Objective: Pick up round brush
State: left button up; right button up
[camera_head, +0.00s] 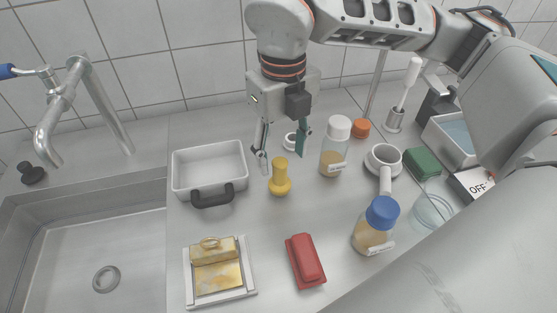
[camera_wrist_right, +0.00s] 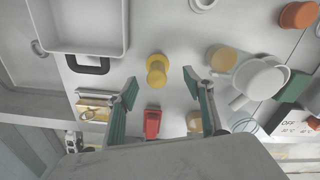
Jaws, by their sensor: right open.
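A yellow round brush (camera_head: 280,178) with a narrow neck and wider ends stands upright on the grey counter, right of the white basin. I take this yellow piece for the round brush; its bristles are not visible. It also shows in the right wrist view (camera_wrist_right: 157,70), near the middle top. My right gripper (camera_head: 282,153) is open and points down, its fingers just above and behind the brush in the head view. In the right wrist view the brush lies just beyond the gap between the fingertips (camera_wrist_right: 160,88). Nothing is between the fingers. My left gripper is not in view.
A white basin (camera_head: 210,162) with a black handle is left of the brush. A white-capped jar (camera_head: 333,155) stands close on its right. A red block (camera_head: 306,262), blue-capped jar (camera_head: 377,222) and sponge tray (camera_head: 220,296) are in front. The sink (camera_head: 70,255) is far left.

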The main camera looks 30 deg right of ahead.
aim_at(282, 161)
jog(key=shift+f, duration=0.25)
notch_tip(282, 161, down, 2)
jog(key=shift+s+a+f, duration=0.1)
jog(key=shift+f, duration=0.15)
notch_tip(282, 161, down, 5)
jog(key=shift+a+r+b, duration=0.1)
jog(key=shift+a+b, duration=0.05)
jog(key=shift+b, duration=0.25)
jog(key=c, duration=1.2)
